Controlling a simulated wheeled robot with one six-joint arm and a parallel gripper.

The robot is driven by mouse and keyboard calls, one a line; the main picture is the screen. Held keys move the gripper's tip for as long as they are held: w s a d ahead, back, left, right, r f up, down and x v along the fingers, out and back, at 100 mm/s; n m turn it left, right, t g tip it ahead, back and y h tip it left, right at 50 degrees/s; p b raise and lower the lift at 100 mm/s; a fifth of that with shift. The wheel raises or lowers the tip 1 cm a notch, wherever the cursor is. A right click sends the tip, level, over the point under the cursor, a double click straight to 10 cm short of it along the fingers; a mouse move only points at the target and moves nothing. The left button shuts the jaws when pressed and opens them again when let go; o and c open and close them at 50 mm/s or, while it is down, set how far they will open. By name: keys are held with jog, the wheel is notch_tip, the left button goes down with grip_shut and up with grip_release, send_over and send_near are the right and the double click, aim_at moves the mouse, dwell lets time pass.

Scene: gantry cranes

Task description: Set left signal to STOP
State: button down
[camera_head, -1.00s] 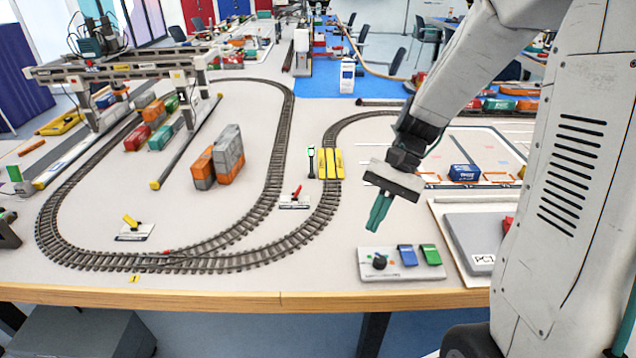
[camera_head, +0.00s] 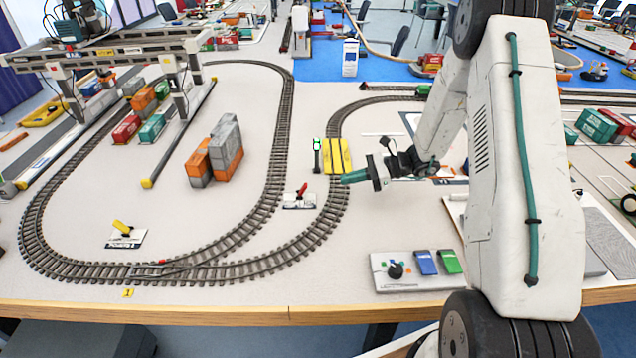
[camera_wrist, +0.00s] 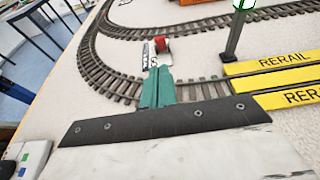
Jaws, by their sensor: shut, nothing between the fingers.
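A signal post (camera_head: 317,155) with a lit green lamp stands beside the inner track; its lower part and lamp edge also show in the wrist view (camera_wrist: 236,32). Left of and below it, a red lever (camera_head: 302,189) sits on a small white labelled plate. The red lever end shows in the wrist view (camera_wrist: 162,44), just beyond my fingertips. A yellow lever (camera_head: 122,227) is on another white plate at the left. My gripper (camera_head: 345,179) is shut and empty, its teal fingers pointing left, beside the yellow rerail blocks. I cannot tell which control sets the left signal.
Yellow rerail blocks (camera_head: 338,156) lie across the track. A control box (camera_head: 405,285) with a black knob, a blue and a green switch is near the front edge. Stacked containers (camera_head: 226,150) stand inside the left loop. The table around the levers is clear.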

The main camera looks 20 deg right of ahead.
aim_at(305, 189)
jog(key=shift+s+d, duration=0.1)
jog(key=shift+d, duration=0.35)
jog(key=x, duration=1)
jog(key=shift+a, duration=0.1)
jog(key=shift+r, duration=0.2)
